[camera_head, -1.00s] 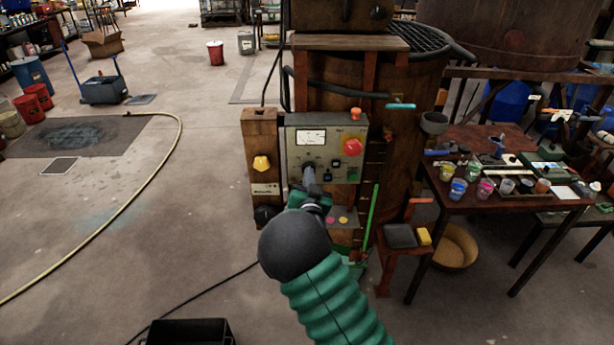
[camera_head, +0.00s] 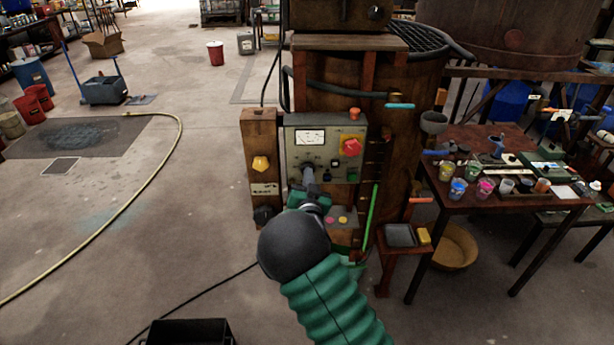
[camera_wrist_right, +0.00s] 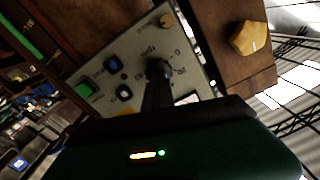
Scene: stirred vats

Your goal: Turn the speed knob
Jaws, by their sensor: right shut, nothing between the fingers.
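A grey control panel (camera_head: 330,139) is mounted on the front of the wooden vat. The dark speed knob (camera_wrist_right: 158,67) shows in the wrist view, surrounded by small markings. My right gripper (camera_head: 308,172) is shut and points at the lower left of the panel. In the wrist view its dark fingers (camera_wrist_right: 156,92) reach up to the knob. They look close to it or touching; I cannot tell which. In the head view the fingertips mostly hide the knob. My left gripper is not in view.
A red button (camera_head: 352,146), a dial meter (camera_head: 310,137) and small blue and green buttons share the panel. A yellow knob (camera_head: 261,163) sits on the wooden post to the left. A table (camera_head: 455,205) with paint cups stands at right. The floor at left is mostly clear.

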